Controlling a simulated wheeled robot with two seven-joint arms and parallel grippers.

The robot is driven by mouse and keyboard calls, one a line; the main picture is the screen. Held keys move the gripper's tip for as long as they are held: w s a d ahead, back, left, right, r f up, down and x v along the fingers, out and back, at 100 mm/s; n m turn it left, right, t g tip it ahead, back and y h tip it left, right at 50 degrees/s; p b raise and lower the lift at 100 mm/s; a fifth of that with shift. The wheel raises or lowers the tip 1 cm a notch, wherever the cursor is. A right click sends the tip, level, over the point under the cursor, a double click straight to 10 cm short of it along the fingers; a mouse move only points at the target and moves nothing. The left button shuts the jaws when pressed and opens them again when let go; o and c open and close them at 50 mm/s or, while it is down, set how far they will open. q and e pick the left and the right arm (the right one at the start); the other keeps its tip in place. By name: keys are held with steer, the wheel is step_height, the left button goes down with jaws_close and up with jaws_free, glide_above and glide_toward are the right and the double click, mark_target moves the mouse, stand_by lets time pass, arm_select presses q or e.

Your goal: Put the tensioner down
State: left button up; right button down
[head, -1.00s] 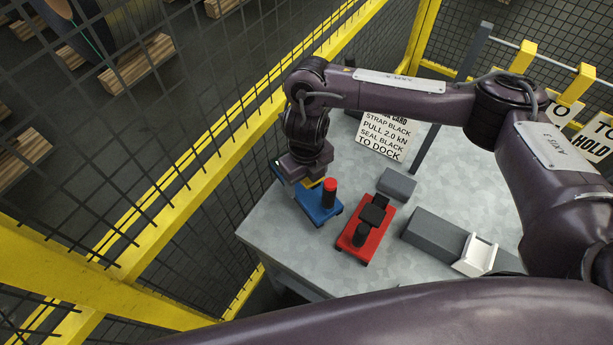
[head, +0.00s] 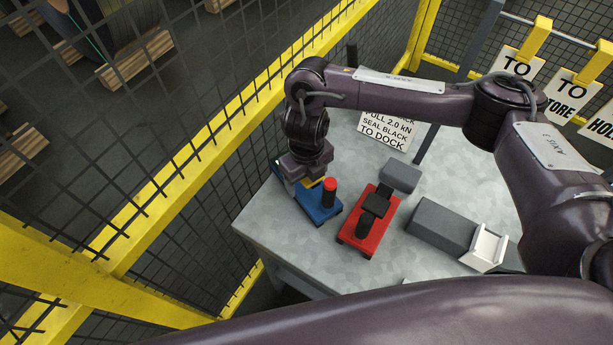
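The blue tensioner (head: 317,207), with a dark post and red cap, is at the left side of the grey metal table (head: 281,241). My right gripper (head: 303,182) comes down on its far end and is shut on it, with a small yellow part beside the fingers. The fingertips are mostly hidden by the wrist. I cannot tell whether the tensioner's underside touches the table or hangs just above it. My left gripper is not in view.
A red tool (head: 361,238) with black parts stands right of the tensioner. A grey block (head: 401,177) and a long grey block with a white bracket (head: 486,247) lie further right. A printed card (head: 386,131) stands behind. Yellow-framed mesh fence (head: 190,201) runs close along the left.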

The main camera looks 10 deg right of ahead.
steer(key=shift+w+f, duration=0.1)
steer(key=shift+f, duration=0.05)
steer(key=c, duration=0.5)
jaws_free()
steer(key=o, duration=0.3)
steer(key=shift+o, duration=0.2)
steer(key=shift+s+f, duration=0.15)
steer(key=shift+s, duration=0.05)
steer(key=shift+w+r, duration=0.15)
steer(key=shift+r, duration=3.9)
